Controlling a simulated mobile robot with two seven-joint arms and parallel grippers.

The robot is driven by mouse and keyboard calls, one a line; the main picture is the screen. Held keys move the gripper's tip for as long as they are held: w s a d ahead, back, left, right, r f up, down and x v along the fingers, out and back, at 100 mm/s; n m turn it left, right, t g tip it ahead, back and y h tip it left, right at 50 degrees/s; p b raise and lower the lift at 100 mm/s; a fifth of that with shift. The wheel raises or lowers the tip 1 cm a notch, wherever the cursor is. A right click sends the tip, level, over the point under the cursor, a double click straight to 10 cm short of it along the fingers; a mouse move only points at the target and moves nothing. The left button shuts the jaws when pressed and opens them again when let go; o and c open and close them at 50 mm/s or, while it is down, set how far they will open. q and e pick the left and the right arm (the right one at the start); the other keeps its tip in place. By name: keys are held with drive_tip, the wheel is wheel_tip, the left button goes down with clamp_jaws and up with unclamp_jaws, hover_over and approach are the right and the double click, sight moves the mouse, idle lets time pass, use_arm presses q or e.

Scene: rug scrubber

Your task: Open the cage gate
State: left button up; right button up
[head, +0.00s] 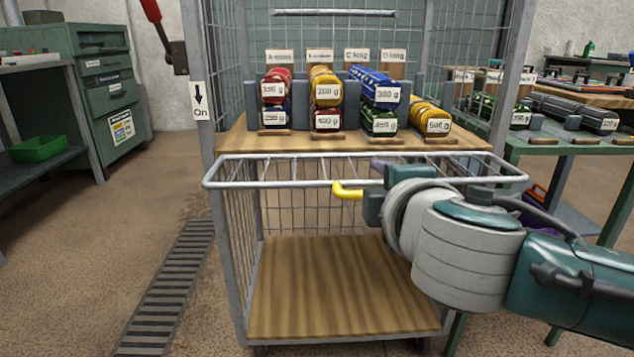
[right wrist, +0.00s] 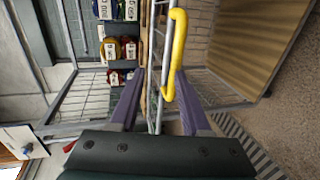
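The cage (head: 226,250) is a grey metal frame with mesh sides, standing upright ahead of me. Its gate (head: 285,184) shows as a barred metal frame across the front, just below the wooden shelf, jutting toward me. Its exact tilt is hard to tell. A yellow handle (head: 347,190) sits on its front bar and also shows in the right wrist view (right wrist: 178,50). My right gripper (head: 376,175) is at the handle's right. In the right wrist view its purple fingers (right wrist: 160,85) are apart, with gate bars and part of the handle between them. My left gripper is out of view.
The wooden floor (head: 330,290) below is bare. A green table (head: 560,150) with more rolls stands close on the right. A floor grate (head: 180,275) and open floor lie left.

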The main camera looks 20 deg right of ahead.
drive_tip(key=p+v, duration=0.3)
drive_tip(key=v, duration=0.6)
drive_tip(key=shift+d, duration=0.1)
drive_tip(key=shift+c, duration=0.4)
